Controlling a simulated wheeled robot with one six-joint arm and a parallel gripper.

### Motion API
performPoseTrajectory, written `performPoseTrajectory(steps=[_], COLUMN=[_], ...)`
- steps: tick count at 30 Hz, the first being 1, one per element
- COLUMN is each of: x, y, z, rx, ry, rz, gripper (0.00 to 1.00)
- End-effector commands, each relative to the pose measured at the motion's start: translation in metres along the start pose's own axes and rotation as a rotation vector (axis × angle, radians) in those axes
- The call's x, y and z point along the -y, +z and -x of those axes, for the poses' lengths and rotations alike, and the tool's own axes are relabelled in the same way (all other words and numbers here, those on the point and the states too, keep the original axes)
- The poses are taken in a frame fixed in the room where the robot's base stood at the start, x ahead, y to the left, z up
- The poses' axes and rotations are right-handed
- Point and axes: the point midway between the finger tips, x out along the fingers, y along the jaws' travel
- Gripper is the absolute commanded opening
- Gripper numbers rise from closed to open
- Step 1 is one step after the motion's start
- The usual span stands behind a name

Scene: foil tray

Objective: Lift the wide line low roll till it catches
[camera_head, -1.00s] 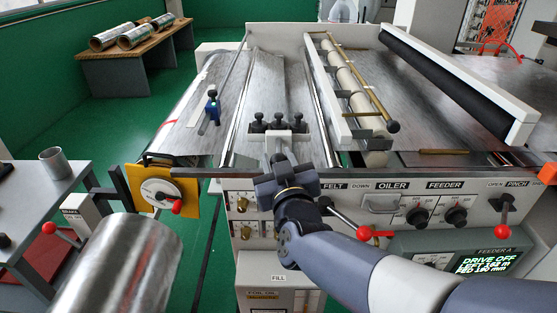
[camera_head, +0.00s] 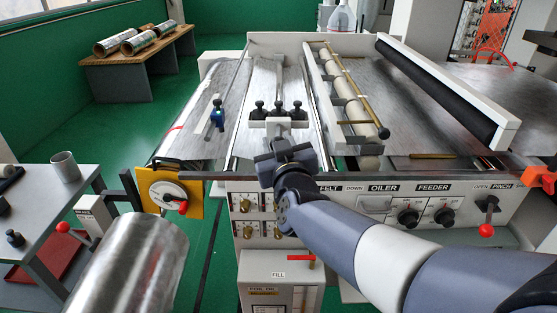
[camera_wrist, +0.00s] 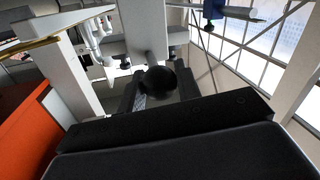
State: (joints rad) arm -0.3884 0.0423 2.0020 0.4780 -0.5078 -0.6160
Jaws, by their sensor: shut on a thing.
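In the head view my gripper (camera_head: 287,150) is in front of a white bracket (camera_head: 272,123) carrying black knobs, above the front panel of the machine (camera_head: 330,205). In the wrist view my gripper (camera_wrist: 158,88) is shut around a dark ball knob (camera_wrist: 158,79) below a white post (camera_wrist: 145,28). In the head view my gripper hides this knob. A grey sheet (camera_head: 263,75) runs back behind the bracket. I cannot make out the low roll itself, or whether anything has caught.
The pale oiler roll (camera_head: 340,85) and its frame stand to the right. A blue clamp (camera_head: 217,115) is to the left. A yellow plate (camera_head: 152,199) with a red-knobbed lever and a shiny roll (camera_head: 130,265) are at front left. A red-knobbed pinch lever (camera_head: 486,230) is at right.

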Motion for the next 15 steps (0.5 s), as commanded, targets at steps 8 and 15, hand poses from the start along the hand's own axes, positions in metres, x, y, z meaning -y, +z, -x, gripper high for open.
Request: performPoseTrajectory(steps=[8, 15], x=[-0.016, -0.022], y=[-0.079, -0.109], z=[-0.003, -0.002], rx=[-0.030, -0.031], ry=[0.008, 0.008], rz=[-0.001, -0.001], gripper=[0.00, 0.00])
